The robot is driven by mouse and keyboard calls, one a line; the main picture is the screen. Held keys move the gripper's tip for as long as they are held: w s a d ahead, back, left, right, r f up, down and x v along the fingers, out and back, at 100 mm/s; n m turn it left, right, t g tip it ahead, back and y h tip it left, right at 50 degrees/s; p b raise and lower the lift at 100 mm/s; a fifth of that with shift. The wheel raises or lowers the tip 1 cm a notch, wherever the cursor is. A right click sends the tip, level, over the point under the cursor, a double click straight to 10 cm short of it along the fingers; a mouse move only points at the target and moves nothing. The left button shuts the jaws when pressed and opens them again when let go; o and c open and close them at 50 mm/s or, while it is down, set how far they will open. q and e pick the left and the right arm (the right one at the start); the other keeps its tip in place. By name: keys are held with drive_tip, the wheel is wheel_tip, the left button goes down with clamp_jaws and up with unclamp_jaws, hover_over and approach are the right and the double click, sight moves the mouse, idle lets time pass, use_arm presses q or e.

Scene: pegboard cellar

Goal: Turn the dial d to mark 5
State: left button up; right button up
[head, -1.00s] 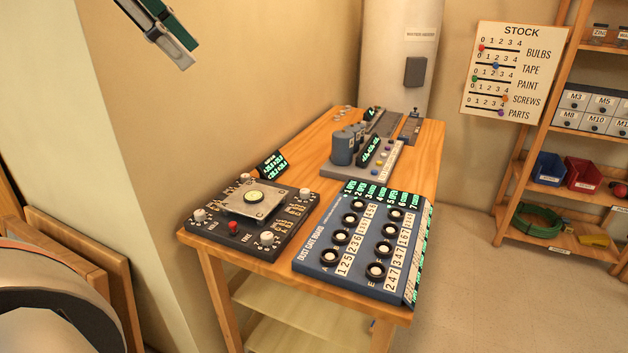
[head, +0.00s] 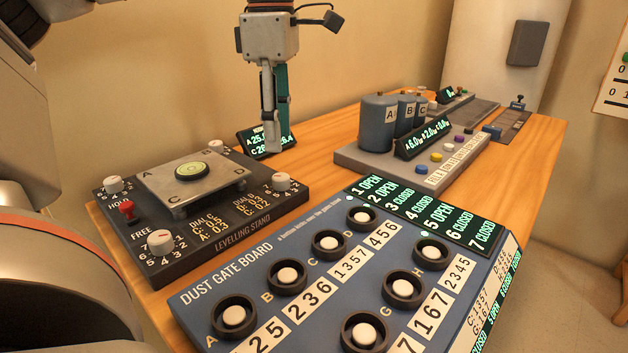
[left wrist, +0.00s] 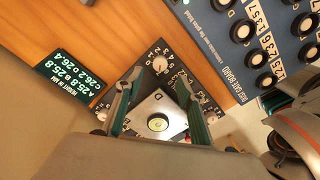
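The levelling stand (head: 130,252) is a dark box with a white dial at each corner and a square metal plate (head: 150,181) lettered A to D on top. The dial beside the D corner (head: 281,181) is a white knob at the stand's right corner; its pointer setting is too small to read. It also shows in the left wrist view (left wrist: 160,64). My right gripper is out of view.
A height display (head: 264,141) stands behind the stand, reading D 26.4 in the left wrist view. A red knob (head: 127,210) is on the stand's left. The blue dust gate board (head: 226,291) is close in front. A grey unit with canisters (head: 376,124) stands right.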

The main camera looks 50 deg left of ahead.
sight(280, 176)
use_arm(q)
drive_tip(key=shift+f, duration=0.7)
wheel_tip(280, 176, down, 5)
drive_tip(key=shift+f+b, duration=0.15)
drive_tip(key=shift+b, duration=0.8)
drive_tip(key=shift+f, duration=0.65)
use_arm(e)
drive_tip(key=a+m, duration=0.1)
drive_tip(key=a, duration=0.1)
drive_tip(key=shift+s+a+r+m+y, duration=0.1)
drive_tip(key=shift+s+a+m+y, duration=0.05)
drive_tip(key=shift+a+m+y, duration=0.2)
use_arm(q)
clamp_jaws()
